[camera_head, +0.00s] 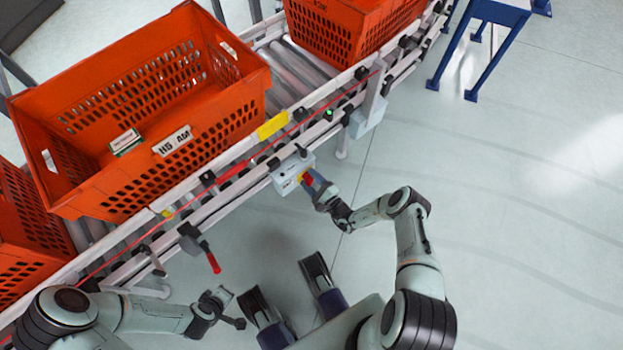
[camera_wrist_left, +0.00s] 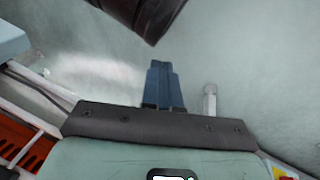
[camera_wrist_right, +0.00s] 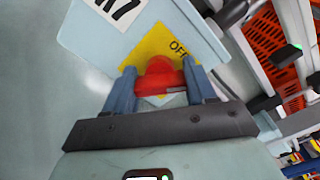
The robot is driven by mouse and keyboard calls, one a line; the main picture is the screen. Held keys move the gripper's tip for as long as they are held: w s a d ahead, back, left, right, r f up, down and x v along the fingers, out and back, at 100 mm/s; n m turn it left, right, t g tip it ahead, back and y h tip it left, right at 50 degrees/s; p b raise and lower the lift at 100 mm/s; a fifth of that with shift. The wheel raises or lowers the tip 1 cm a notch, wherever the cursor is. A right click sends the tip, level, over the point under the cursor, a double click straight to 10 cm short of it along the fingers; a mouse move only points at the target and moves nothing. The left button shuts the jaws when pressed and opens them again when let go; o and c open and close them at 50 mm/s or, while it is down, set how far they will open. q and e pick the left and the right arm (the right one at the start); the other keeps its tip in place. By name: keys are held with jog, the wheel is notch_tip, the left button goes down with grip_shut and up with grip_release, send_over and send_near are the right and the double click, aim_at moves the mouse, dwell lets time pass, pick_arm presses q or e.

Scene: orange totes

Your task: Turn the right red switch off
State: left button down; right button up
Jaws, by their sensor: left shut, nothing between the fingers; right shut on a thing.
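The right red switch (camera_head: 308,178) is on a light grey box (camera_head: 287,177) fixed to the conveyor's near side. In the right wrist view the red switch knob (camera_wrist_right: 160,76) sits on a yellow plate (camera_wrist_right: 152,47) with partly visible lettering starting "OF". My right gripper (camera_head: 317,186) is at the box, and the right wrist view shows its blue fingers (camera_wrist_right: 161,84) on either side of the knob, shut on it. My left gripper (camera_head: 237,322) hangs low, away from the conveyor; its blue fingers (camera_wrist_left: 163,75) are together and empty.
A red-handled lever (camera_head: 213,262) hangs from the conveyor rail further left. Orange totes (camera_head: 215,115) stand on the roller conveyor (camera_head: 288,68). A small green light (camera_head: 328,114) glows on the rail. A blue-legged stand (camera_head: 488,50) is at the top right. The right floor is clear.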

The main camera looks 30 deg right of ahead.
jog(key=n+p, duration=0.1)
jog(key=n, duration=0.2)
jog(key=shift+n, duration=0.3)
pick_arm(q)
jog(key=s+d+r+g+p, duration=0.1)
jog(key=s+d+r, duration=0.1)
jog(key=s+r, duration=0.1)
jog(key=shift+s+d+r+g+h+p, duration=0.2)
jog(key=shift+s+g+h+p, duration=0.15)
jog(key=shift+s, duration=0.55)
pick_arm(e)
jog(key=shift+d+f+n, duration=0.1)
jog(key=shift+n, duration=1.6)
pick_arm(q)
jog(key=shift+s, duration=0.1)
pick_arm(e)
jog(key=o, duration=1)
jog(key=shift+o, duration=0.2)
pick_arm(q)
jog(key=s+d+r+g+p, duration=0.1)
jog(key=s+d+r+p, duration=0.1)
jog(key=s+r+p, duration=0.1)
jog(key=shift+s+r+m+h, duration=0.35)
jog(key=shift+s+r, duration=0.1)
jog(key=shift+s, duration=0.35)
pick_arm(e)
jog(key=s+d, duration=0.2)
jog(key=s, duration=1.1)
jog(key=shift+s+d, duration=0.15)
